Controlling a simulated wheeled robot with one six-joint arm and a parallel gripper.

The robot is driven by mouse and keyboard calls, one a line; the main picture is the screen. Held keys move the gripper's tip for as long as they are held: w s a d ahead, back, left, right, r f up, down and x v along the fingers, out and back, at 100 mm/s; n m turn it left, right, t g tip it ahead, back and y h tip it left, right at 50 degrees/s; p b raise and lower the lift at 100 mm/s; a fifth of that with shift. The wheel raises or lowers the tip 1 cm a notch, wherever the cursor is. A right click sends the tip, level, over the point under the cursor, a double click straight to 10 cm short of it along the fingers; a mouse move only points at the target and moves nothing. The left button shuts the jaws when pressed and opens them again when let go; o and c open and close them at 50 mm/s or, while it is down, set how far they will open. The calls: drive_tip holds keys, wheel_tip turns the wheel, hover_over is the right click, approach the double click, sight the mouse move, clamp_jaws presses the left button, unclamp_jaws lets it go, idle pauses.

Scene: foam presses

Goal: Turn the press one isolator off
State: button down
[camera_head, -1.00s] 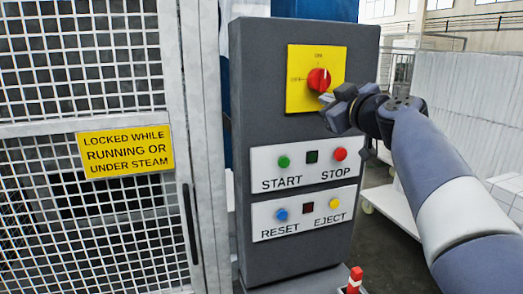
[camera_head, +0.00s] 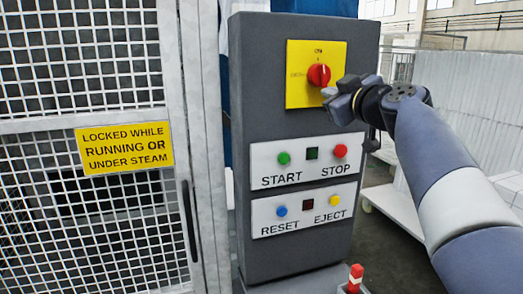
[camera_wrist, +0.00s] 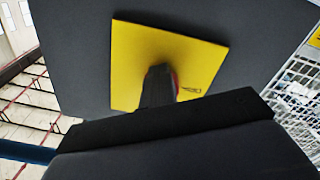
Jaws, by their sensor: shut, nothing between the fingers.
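The isolator is a red rotary knob (camera_head: 318,75) on a yellow plate (camera_head: 299,98) at the top of the dark grey control post. Its pale mark points up, toward the ON label; another label at the plate's left is too small to read surely. My gripper (camera_head: 332,95) is at the knob's lower right, its fingers shut and empty. In the wrist view the shut fingers (camera_wrist: 158,86) stand before the yellow plate (camera_wrist: 195,57) and hide most of the knob, leaving a red sliver. I cannot tell whether they touch it.
Below the isolator are the START (camera_head: 284,158) and STOP (camera_head: 340,151) buttons, then RESET (camera_head: 281,211) and EJECT (camera_head: 334,201). A mesh guard door (camera_head: 80,235) with a yellow sign stands left. A red-and-white post (camera_head: 355,277) is at the foot. A white cart (camera_head: 395,208) stands right.

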drive_tip(key=shift+w+d+r+b, duration=0.15)
drive_tip(key=shift+d+r+b, duration=0.35)
drive_tip(key=shift+b, duration=0.65)
drive_tip(key=shift+w+d+r+b, duration=0.15)
drive_tip(key=shift+d+r+b, duration=0.15)
drive_tip(key=shift+d+b, duration=0.15)
drive_tip(key=shift+f, duration=0.15)
drive_tip(key=b+v, duration=0.4)
drive_tip(key=v, duration=0.2)
drive_tip(key=shift+d+b, duration=0.3)
drive_tip(key=shift+b, duration=0.1)
drive_tip(key=shift+a+f+p, duration=0.1)
drive_tip(key=shift+f+p, duration=0.1)
drive_tip(key=shift+p, duration=0.1)
